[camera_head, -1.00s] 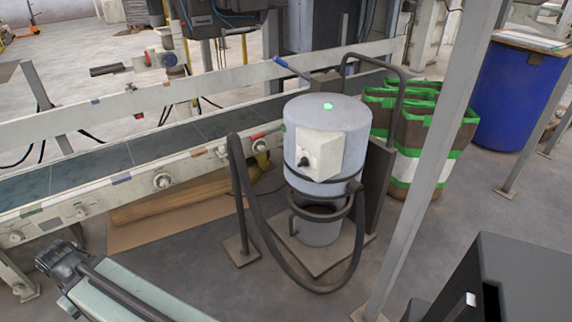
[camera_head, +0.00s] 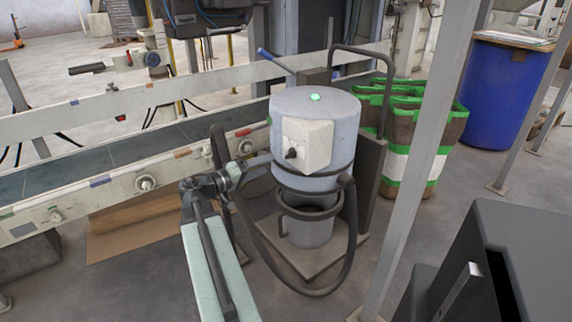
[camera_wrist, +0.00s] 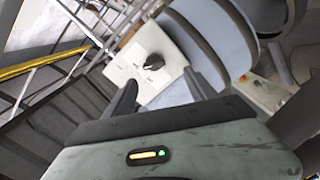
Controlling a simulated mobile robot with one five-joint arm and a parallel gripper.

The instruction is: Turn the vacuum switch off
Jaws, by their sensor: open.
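The vacuum (camera_head: 318,135) is a grey-blue drum with a green light (camera_head: 314,97) lit on its lid. A white switch box (camera_head: 313,146) on its side carries the black rotary switch (camera_head: 291,154). My gripper (camera_head: 246,163) is just left of the drum, near the height of the switch box. In the wrist view the black switch knob (camera_wrist: 154,62) sits on the white box, above and beyond my gripper's two dark fingers (camera_wrist: 160,88). The fingers are apart with nothing between them, and the knob is not touched. The labels by the knob are too small to read.
A conveyor (camera_head: 120,155) runs behind the vacuum. A black hose (camera_head: 262,245) loops in front of the drum. A slanted grey post (camera_head: 420,165) stands to its right, with green-trimmed bags (camera_head: 410,150) and a blue barrel (camera_head: 507,95) beyond.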

